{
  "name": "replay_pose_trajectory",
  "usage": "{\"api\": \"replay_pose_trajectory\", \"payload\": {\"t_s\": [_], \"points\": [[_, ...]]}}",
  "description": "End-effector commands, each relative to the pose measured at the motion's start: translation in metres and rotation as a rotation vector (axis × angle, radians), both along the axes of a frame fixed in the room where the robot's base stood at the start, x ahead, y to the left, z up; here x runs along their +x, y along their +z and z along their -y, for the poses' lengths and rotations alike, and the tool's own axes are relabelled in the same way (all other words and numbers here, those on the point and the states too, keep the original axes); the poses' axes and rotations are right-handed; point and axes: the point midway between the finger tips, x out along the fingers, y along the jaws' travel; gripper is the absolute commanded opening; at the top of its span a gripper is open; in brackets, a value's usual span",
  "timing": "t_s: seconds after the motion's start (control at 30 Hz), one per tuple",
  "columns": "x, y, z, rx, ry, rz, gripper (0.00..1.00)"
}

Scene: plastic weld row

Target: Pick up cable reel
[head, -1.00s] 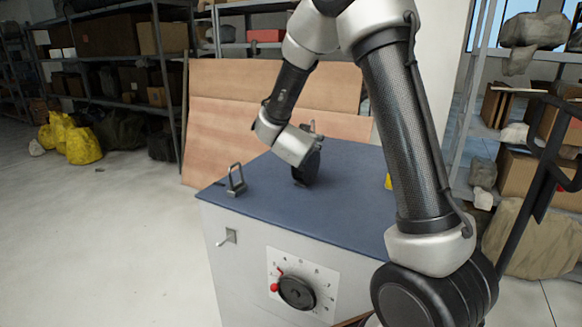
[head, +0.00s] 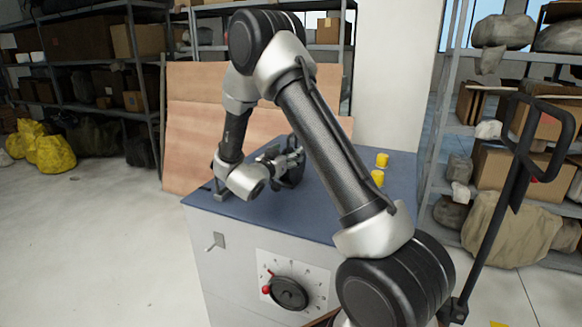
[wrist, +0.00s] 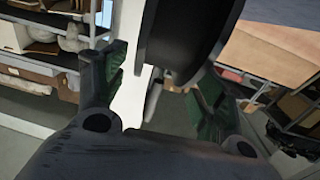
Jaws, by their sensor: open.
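The cable reel (head: 293,174) is black and stands on the blue top (head: 330,212) of a grey cabinet, partly hidden by my gripper. My gripper (head: 284,157) is low over the top, coming at the reel from the left, with its fingers at the reel's upper part. In the wrist view, the reel's dark round flange (wrist: 184,35) shows at the top between the two green-padded fingers of my gripper (wrist: 158,92). The fingers are spread apart. A gap shows beside the left finger; contact on the right cannot be told.
Two yellow cylinders (head: 380,169) stand on the cabinet top to the right of the reel. A metal bracket (head: 220,191) stands at its left edge, close under my wrist. Brown boards (head: 190,130) lean behind. Loaded shelves (head: 470,150) stand at the right.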

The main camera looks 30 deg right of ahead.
Motion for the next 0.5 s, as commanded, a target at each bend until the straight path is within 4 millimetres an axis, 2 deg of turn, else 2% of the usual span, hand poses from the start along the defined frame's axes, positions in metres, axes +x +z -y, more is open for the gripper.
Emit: {"api": "replay_pose_trajectory", "payload": {"t_s": [0.1,0.2,0.4,0.43,0.5], "points": [[0.011,0.0,0.018,-0.001,-0.003,0.001,0.7],[0.018,0.0,0.027,0.0,-0.001,0.0,0.7],[0.02,0.001,0.029,0.0,0.001,0.0,0.7],[0.02,0.001,0.029,0.0,0.001,0.0,0.68],[0.02,0.001,0.029,0.0,0.001,0.0,0.55]]}}
